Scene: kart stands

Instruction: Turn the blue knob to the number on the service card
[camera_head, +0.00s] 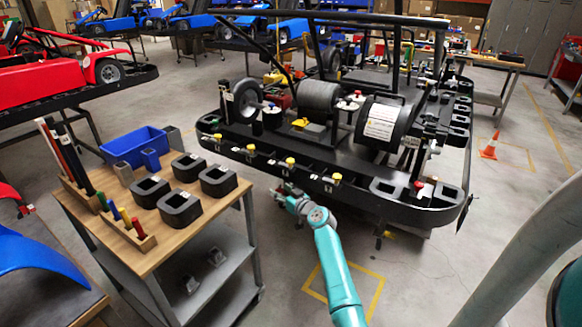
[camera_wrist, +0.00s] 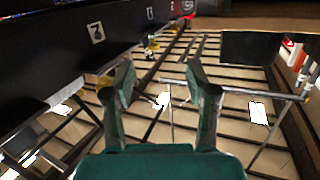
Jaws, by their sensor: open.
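My gripper (camera_head: 287,196) is at the front edge of the black kart stand (camera_head: 270,163), low beside its side wall. In the wrist view its two teal fingers (camera_wrist: 161,85) are spread apart with nothing between them.
Several yellow knobs (camera_head: 290,161) line the stand's front edge; a red one (camera_head: 418,186) is at the right. A wooden-topped cart (camera_head: 160,236) with black holders and a blue bin (camera_head: 133,147) stands left. An orange cone (camera_head: 489,147) is at right. The floor between is clear.

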